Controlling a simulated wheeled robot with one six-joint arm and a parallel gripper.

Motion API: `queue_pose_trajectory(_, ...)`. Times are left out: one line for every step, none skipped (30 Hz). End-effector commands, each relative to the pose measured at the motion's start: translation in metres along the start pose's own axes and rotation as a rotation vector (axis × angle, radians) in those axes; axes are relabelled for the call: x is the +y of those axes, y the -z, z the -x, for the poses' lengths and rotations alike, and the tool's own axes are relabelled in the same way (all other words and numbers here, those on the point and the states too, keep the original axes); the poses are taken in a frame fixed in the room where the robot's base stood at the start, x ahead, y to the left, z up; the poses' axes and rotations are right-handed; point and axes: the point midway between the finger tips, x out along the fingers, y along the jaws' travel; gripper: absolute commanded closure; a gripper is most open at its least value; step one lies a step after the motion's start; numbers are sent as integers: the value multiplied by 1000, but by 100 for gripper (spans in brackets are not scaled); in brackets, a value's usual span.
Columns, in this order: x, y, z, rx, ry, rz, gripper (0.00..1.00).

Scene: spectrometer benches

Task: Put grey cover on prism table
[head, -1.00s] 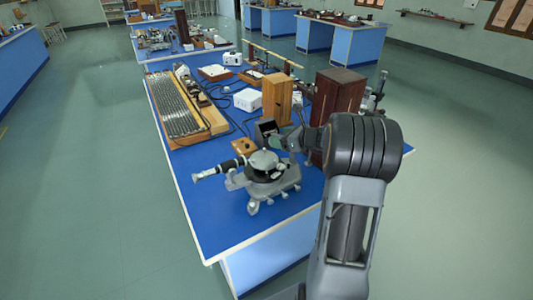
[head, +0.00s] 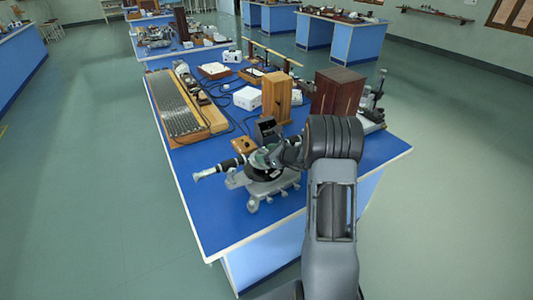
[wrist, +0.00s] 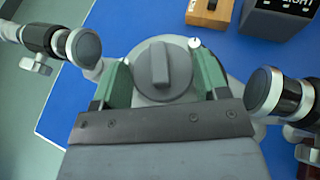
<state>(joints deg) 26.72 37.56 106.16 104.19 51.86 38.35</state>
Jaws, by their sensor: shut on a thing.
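The grey cover (wrist: 165,72) is a round disc with a raised bar handle, in the middle of the wrist view. My gripper (wrist: 164,82) is shut on it, one green finger at each side. In the head view my gripper (head: 264,158) is over the middle of the grey spectrometer (head: 262,188), at the front of the blue bench. The prism table is hidden under the cover and gripper, so I cannot tell whether the cover touches it. The spectrometer's tubes show left (wrist: 82,46) and right (wrist: 264,92) of the fingers.
A dark box (head: 266,128) and a small wooden block (wrist: 209,12) stand just behind the spectrometer. A wooden box (head: 277,98) and a dark brown cabinet (head: 338,94) are farther back. The blue bench top (head: 200,222) is clear at the front left.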

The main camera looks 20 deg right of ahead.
Motion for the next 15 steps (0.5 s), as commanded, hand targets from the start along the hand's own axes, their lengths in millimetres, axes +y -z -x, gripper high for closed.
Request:
queue_pose_trajectory(0, 0, 0, -1, 0, 0, 55)
queue_pose_trajectory(0, 0, 0, -1, 0, 0, 55)
queue_pose_trajectory(0, 0, 0, -1, 0, 1, 55)
queue_pose_trajectory(0, 0, 0, -1, 0, 1, 55)
queue_pose_trajectory(0, 0, 0, -1, 0, 1, 55)
queue_pose_trajectory(0, 0, 0, -1, 0, 1, 55)
queue_pose_trajectory(0, 1, 0, -1, 0, 1, 55)
queue_pose_trajectory(0, 2, -1, -1, 0, 1, 55)
queue_pose_trajectory(0, 1, 0, -1, 0, 1, 30)
queue_pose_trajectory(0, 1, 0, -1, 0, 0, 27)
queue_pose_trajectory(0, 1, 0, -1, 0, 0, 24)
queue_pose_trajectory(0, 1, 0, -1, 0, 0, 20)
queue_pose_trajectory(0, 1, 0, -1, 0, 0, 17)
queue_pose_trajectory(0, 1, 0, -1, 0, 0, 14)
queue_pose_trajectory(0, 1, 0, -1, 0, 0, 10)
